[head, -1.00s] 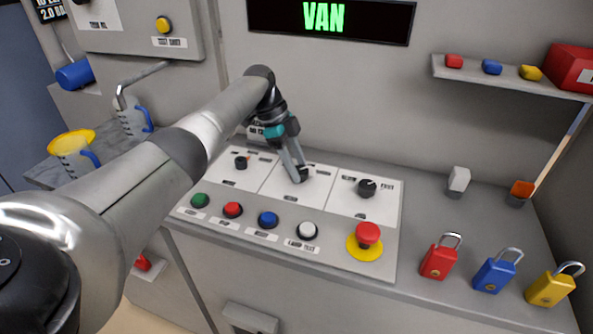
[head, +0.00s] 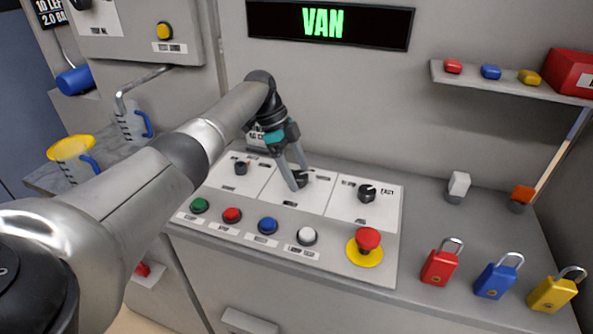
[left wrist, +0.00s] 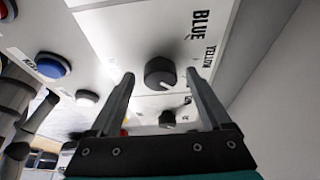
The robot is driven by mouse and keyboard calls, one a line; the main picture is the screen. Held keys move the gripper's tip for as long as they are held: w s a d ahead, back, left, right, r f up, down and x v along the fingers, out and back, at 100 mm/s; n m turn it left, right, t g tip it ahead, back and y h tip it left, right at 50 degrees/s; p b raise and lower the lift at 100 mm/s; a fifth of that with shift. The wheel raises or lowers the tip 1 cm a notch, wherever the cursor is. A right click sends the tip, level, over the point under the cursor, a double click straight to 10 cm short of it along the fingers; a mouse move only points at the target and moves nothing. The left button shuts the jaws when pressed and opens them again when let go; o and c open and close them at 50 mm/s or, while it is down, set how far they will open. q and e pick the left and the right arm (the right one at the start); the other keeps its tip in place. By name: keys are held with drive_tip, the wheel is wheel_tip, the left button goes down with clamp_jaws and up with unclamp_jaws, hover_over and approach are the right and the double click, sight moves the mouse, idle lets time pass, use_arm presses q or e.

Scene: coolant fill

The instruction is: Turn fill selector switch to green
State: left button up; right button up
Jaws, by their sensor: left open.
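The selector switch is a black round knob (head: 302,180) on the middle white plate of the sloped panel. In the left wrist view, the knob (left wrist: 160,73) has BLUE and YELLOW printed beside its plate; no green label is readable there. My left gripper (head: 298,181) is open over this knob. In the left wrist view, its fingertips (left wrist: 160,75) stand on either side of the knob, with gaps visible. In the head view, the fingers partly cover the knob. My right gripper is not in view.
A smaller knob (head: 241,167) sits left and another knob (head: 367,193) right. Green (head: 200,205), red (head: 232,215), blue (head: 268,226) and white (head: 307,236) buttons line the front, beside a red mushroom button (head: 368,240). The display (head: 330,24) reads VAN. Padlocks (head: 438,268) stand at right.

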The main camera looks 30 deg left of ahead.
use_arm(q)
drive_tip(key=shift+r, duration=0.1)
drive_tip(key=p+v, duration=0.2)
drive_tip(key=v, duration=1.3)
